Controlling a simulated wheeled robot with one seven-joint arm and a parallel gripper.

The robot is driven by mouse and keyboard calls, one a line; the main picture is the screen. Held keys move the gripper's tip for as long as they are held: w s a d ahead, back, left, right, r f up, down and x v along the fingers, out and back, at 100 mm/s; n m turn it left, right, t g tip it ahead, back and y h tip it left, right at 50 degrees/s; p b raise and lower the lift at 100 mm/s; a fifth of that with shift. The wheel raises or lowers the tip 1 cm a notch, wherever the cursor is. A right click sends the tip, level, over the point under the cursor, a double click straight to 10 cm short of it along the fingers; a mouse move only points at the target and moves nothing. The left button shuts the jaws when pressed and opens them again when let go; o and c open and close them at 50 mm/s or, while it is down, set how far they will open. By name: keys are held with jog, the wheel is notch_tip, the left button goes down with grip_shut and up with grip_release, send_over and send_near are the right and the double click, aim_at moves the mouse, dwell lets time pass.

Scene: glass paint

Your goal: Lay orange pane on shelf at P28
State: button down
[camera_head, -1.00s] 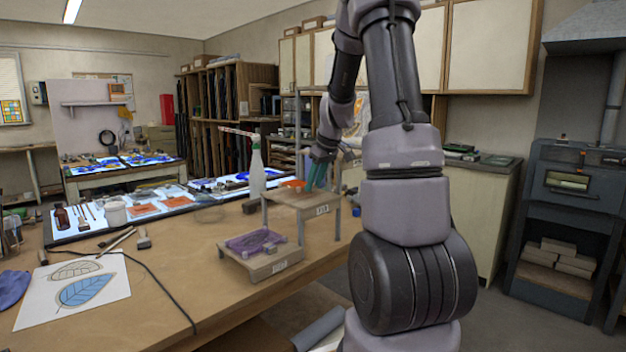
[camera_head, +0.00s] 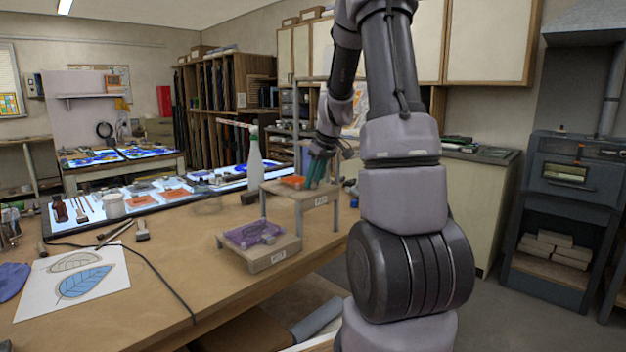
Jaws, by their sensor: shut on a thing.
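The orange pane (camera_head: 292,181) shows as a small orange patch just left of my gripper's fingers, at the top of the taller wooden shelf (camera_head: 280,191). My gripper (camera_head: 312,182) has teal fingers and points down over that shelf, shut on the orange pane. The pane is very close to the shelf top; I cannot tell whether it touches. The fingers hide part of the pane and of the shelf's back. The shelf's front label (camera_head: 321,200) is too small to read surely.
A lower stand (camera_head: 262,262) holding a purple piece (camera_head: 254,234) is left of the shelf. A spray bottle (camera_head: 254,158) stands behind it. A light table (camera_head: 160,205) with other orange pieces (camera_head: 177,194) lies farther left.

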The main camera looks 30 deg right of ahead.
dwell(0.3)
jog(key=c, duration=0.5)
grip_release()
jog(key=shift+c, duration=0.2)
jog(key=shift+r, duration=3.5)
